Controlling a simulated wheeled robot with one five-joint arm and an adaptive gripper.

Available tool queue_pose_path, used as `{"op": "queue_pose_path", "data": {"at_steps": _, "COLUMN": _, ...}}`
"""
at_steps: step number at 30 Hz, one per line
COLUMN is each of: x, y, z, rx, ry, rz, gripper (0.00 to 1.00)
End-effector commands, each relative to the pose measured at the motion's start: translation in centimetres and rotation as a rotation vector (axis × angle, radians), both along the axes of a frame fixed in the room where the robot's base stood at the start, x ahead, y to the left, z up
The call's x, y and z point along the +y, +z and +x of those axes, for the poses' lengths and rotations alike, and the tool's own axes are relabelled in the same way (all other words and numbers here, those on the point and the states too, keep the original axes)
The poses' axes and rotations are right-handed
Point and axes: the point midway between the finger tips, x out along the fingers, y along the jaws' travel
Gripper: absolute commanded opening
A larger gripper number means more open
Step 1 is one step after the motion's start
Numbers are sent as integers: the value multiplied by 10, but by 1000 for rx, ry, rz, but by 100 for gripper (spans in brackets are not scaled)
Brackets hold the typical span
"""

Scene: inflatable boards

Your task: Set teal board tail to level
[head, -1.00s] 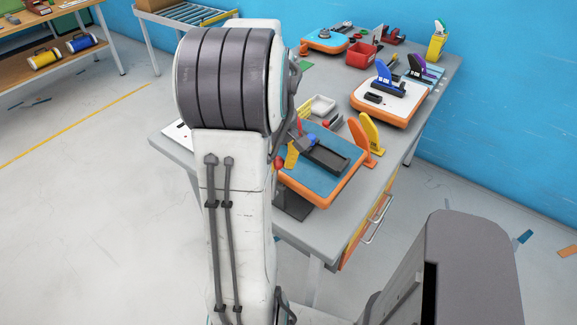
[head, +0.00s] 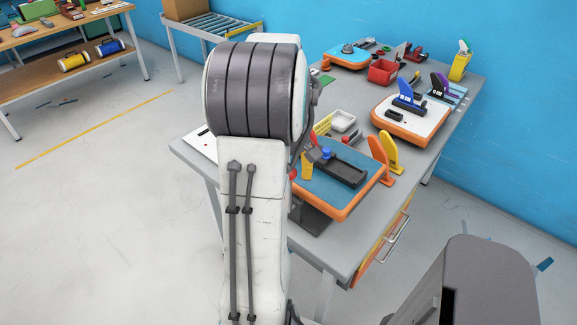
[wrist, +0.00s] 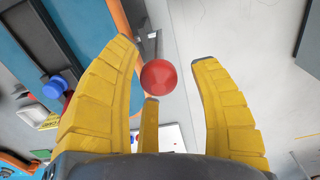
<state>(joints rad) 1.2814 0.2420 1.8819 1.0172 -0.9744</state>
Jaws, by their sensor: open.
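The teal board (head: 318,190), a teal-topped block with an orange edge, lies at the near corner of the workbench. A dark tray-like part (head: 340,168) and a blue knob (head: 326,153) sit on it. In the wrist view its teal top (wrist: 72,32) fills the upper left. A red ball knob (wrist: 158,76) on a thin grey rod stands out beside the board's orange edge. My gripper (wrist: 163,58) is open, its yellow fingers on either side of the red knob. I see no clear contact. In the head view my arm hides most of my gripper.
A white-topped board (head: 425,112) with a blue clamp and another teal board (head: 347,55) stand farther along the bench. Orange (head: 378,158) and yellow (head: 392,152) upright pieces stand at the near board's right. A red bin (head: 383,72) is behind. Floor at left is open.

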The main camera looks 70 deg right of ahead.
Motion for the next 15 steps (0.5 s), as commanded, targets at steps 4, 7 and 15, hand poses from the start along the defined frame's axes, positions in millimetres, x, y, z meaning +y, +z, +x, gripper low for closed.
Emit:
{"op": "queue_pose_path", "data": {"at_steps": 4, "x": -1, "y": 8, "z": 0, "rx": -1, "ry": 0, "rz": -3, "gripper": 57}}
{"op": "queue_pose_path", "data": {"at_steps": 7, "x": -1, "y": 20, "z": 0, "rx": -1, "ry": 0, "rz": -3, "gripper": 57}}
{"op": "queue_pose_path", "data": {"at_steps": 15, "x": -1, "y": 68, "z": 0, "rx": -1, "ry": 0, "rz": -6, "gripper": 57}}
